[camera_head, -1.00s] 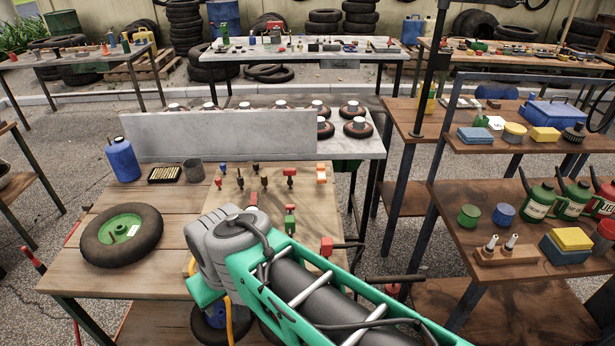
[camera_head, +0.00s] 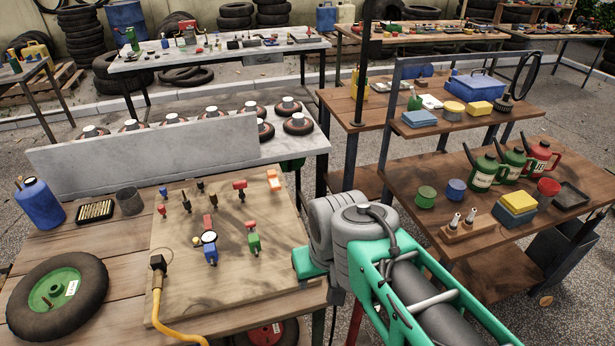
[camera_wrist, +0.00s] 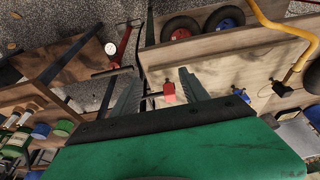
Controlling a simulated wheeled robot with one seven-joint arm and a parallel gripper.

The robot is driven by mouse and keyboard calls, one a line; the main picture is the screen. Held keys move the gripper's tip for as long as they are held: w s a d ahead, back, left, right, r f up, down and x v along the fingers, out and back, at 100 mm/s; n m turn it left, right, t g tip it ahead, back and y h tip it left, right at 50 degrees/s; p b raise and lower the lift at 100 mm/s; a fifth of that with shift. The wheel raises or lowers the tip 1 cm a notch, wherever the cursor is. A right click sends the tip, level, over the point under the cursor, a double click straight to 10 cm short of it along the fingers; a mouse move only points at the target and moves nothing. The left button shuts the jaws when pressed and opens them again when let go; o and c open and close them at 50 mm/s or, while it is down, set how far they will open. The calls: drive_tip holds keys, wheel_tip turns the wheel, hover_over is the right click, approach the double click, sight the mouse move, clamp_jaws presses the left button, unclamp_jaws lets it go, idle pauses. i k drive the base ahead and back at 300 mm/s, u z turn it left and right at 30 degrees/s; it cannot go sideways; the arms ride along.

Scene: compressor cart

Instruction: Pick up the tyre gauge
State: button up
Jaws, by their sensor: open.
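A blue fitting (camera_head: 211,255) with a round white dial (camera_head: 209,237) stands on the wooden board (camera_head: 175,285) on the bench. I cannot tell whether it is the tyre gauge. A red piece (camera_wrist: 168,92) with a dark rod shows near the board's edge in the wrist view, between my finger lines. My gripper (camera_wrist: 161,88) is open, its two dark fingers apart with nothing visibly held. Its fingers are hidden behind my arm in the head view. A blue fitting (camera_wrist: 240,94) shows right of the fingers in the wrist view.
A green fitting (camera_head: 254,243) and several small red and dark fittings stand on the board. A yellow hose (camera_head: 165,310) runs over its front left. A wheel (camera_head: 58,296) lies at left. A shelved cart (camera_head: 440,205) with cans stands right, across a floor gap.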

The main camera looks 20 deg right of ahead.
sight(273, 181)
drive_tip(key=u, duration=3.5)
drive_tip(key=k, duration=1.35)
drive_tip(key=z, duration=1.4)
drive_tip(key=i, duration=0.5)
